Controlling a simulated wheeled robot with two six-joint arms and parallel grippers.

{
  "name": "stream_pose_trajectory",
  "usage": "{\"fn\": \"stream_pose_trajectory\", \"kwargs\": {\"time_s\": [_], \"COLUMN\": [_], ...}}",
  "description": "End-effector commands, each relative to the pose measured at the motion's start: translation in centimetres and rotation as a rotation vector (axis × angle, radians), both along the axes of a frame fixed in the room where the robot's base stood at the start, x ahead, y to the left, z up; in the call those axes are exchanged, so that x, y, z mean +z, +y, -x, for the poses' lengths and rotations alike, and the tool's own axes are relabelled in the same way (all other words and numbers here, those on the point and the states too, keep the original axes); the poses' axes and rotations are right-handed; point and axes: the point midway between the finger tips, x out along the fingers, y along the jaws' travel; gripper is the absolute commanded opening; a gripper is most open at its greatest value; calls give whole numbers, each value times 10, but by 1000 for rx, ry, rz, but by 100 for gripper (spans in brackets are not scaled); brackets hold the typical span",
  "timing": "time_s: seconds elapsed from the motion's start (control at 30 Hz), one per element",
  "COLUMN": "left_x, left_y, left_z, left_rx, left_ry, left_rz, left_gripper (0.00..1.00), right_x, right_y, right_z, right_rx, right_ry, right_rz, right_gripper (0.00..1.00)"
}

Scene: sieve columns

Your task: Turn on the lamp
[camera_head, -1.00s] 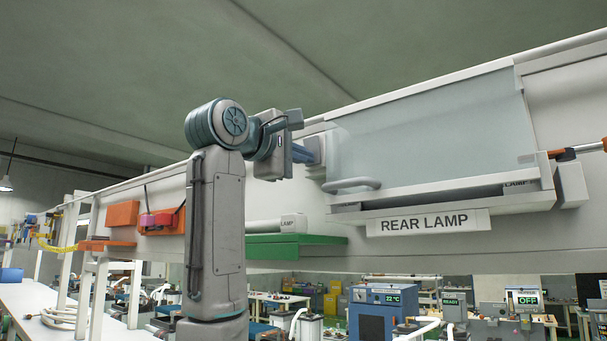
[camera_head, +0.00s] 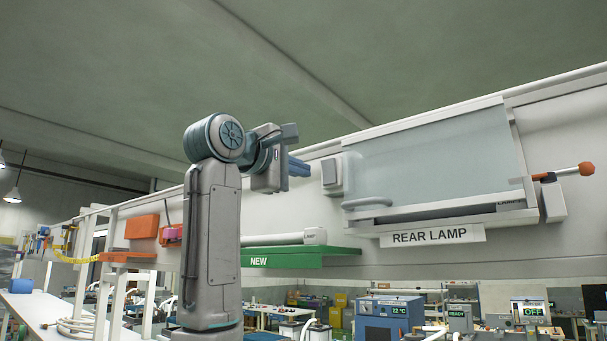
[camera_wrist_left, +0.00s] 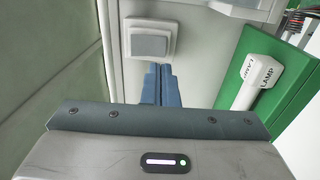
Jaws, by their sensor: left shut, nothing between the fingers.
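The rear lamp fixture (camera_head: 430,150) is a pale translucent cover on the wall, with a "REAR LAMP" label (camera_head: 432,236) below it. A square grey-white switch box (camera_head: 331,175) is mounted just left of the cover. It also shows in the left wrist view (camera_wrist_left: 148,41), with a grey raised pad. My left gripper (camera_head: 308,168) is shut and empty, its blue fingers pointing at the switch with a small gap in the head view. In the wrist view its fingertips (camera_wrist_left: 159,68) lie just below the box. My right gripper is not in view.
A green shelf marked "NEW" (camera_head: 345,257) holds a white lamp tube (camera_head: 285,238). A lever with an orange knob (camera_head: 585,169) sticks out right of the fixture. A background screen (camera_head: 528,312) reads "OFF". Orange bins (camera_head: 142,226) are at left.

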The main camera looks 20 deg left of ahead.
Motion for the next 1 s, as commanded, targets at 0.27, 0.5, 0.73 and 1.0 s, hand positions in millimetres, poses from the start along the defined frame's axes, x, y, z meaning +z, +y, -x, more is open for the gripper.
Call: {"fn": "stream_pose_trajectory", "kwargs": {"time_s": [0.27, 0.5, 0.73, 1.0], "left_x": [-11, -13, -11, -11], "left_y": [15, 25, 26, 26], "left_z": [40, 67, 71, 71], "left_rx": [1, 1, 0, 0], "left_ry": [-3, -1, 0, 0], "left_rz": [1, -1, 0, 0], "left_gripper": [0, 0, 0, 0], "right_x": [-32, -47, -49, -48], "right_y": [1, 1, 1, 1], "right_z": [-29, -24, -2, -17], "right_rx": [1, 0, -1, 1], "right_ry": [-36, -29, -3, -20], "right_rz": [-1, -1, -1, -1], "right_gripper": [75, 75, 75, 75]}}
